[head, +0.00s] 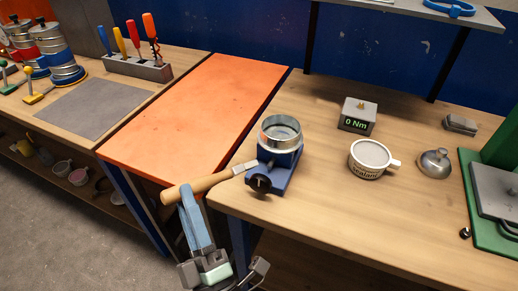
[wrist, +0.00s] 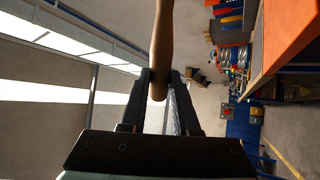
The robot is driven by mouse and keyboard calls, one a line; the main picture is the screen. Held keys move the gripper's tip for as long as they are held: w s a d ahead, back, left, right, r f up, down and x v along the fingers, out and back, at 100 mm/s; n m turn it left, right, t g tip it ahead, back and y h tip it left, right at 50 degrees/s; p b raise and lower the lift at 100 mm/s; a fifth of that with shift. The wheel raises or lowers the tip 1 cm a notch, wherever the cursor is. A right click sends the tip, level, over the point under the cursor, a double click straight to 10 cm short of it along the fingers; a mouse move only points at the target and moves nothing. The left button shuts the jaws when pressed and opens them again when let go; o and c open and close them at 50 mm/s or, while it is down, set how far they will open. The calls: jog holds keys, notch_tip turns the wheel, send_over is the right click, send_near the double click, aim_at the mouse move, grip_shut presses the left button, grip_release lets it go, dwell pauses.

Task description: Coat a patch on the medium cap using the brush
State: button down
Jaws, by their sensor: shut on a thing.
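My gripper (head: 190,196) is shut on the wooden handle of the brush (head: 208,183), in front of the workbench's near edge. In the wrist view the fingers (wrist: 160,88) clamp the handle (wrist: 161,45). The brush points right and slightly up in the head view. Its tip is close to a blue clamp (head: 275,172); I cannot tell whether they touch, and the bristles are not clear. A round silver metal cap (head: 280,132), apparently the medium cap, sits upright in the clamp. A white cup labelled like sealant (head: 369,160) stands on the bench to the right.
A "0 Nm" display box (head: 357,116), a small metal funnel-like piece (head: 435,163) and a green press (head: 492,185) stand on the wooden bench. A screwdriver rack (head: 138,67) stands behind. A shelf (head: 430,12) overhangs the back.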

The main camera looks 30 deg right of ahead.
aim_at(213, 180)
jog(key=shift+d, duration=0.15)
dwell(0.5)
jog(key=w+d+f+n+y, duration=0.1)
jog(key=d+f+n+y, duration=0.1)
jog(key=d+y, duration=0.3)
jog(key=shift+d+n, duration=0.6)
jog(key=shift+d, duration=0.4)
jog(key=shift+w+d, duration=0.6)
jog(key=shift+d, duration=0.15)
jog(key=shift+b, duration=0.35)
notch_tip(213, 180, down, 4)
jog(key=b, duration=0.4)
notch_tip(213, 180, up, 4)
jog(key=p, duration=0.3)
jog(key=shift+s+a, duration=0.1)
jog(key=shift+a, duration=0.15)
